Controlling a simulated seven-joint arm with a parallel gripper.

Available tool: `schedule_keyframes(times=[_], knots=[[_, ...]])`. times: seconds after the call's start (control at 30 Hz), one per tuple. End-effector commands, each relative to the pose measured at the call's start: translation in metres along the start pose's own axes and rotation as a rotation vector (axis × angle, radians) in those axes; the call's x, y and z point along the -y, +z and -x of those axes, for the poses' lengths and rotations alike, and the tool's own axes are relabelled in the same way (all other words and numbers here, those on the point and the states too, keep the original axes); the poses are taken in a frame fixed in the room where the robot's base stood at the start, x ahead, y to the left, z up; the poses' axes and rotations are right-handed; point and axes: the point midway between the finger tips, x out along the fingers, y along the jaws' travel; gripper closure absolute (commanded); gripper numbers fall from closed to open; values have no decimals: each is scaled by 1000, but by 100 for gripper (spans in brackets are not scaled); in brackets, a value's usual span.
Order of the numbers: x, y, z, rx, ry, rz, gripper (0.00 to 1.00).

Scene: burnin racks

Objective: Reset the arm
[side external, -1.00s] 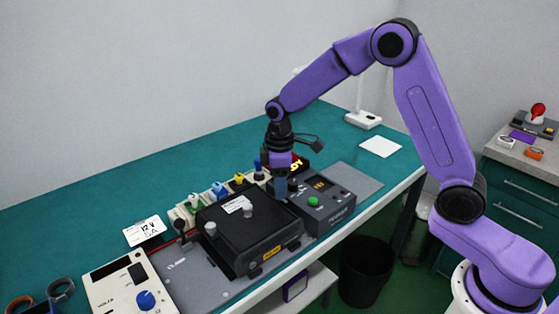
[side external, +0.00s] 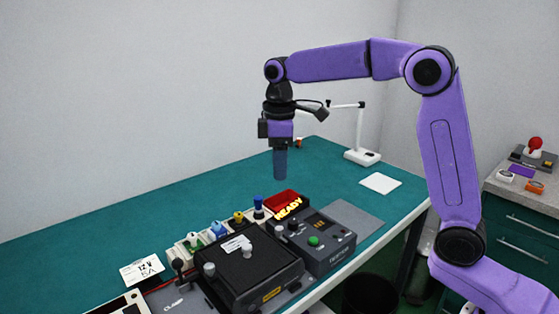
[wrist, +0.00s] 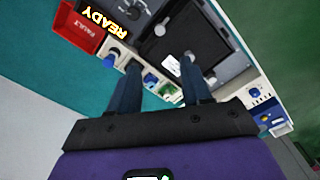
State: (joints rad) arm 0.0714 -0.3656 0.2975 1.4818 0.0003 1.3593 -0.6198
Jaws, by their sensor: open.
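My gripper (side external: 280,176) hangs pointing down from my purple arm, above the bench and clear of the equipment. In the wrist view its two dark blue fingers (wrist: 157,92) are apart with nothing between them. Below it in the side view are the black lidded fixture (side external: 245,268) and the grey tester box (side external: 318,240) with a green button and a small display. A sign reading READY (side external: 289,208) glows yellow beside a red bin (side external: 281,197), marked FAULT in the wrist view (wrist: 80,27).
A row of coloured connectors (side external: 216,230) lines the back of the fixture. A white card (side external: 142,268) lies at left. A white lamp (side external: 361,156) and a white sheet (side external: 380,183) are at the bench's far end. The green bench top (side external: 130,220) is largely clear behind the equipment.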

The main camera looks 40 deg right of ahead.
Motion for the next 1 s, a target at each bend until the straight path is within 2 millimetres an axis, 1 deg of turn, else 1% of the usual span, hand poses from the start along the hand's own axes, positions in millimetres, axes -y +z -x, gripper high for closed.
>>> schedule_keyframes(times=[0.1,0.37,0.47,0.53,0.67,0.77,0.87,1.0], knots=[[0,0,3,0,0,0,52],[0,0,3,0,0,0,52],[4,1,3,0,0,4,52],[11,3,1,0,0,10,52],[35,11,-3,-3,1,26,52],[58,21,-8,-4,1,42,52],[81,35,-14,-7,2,55,52],[111,58,-23,-10,2,75,52]])
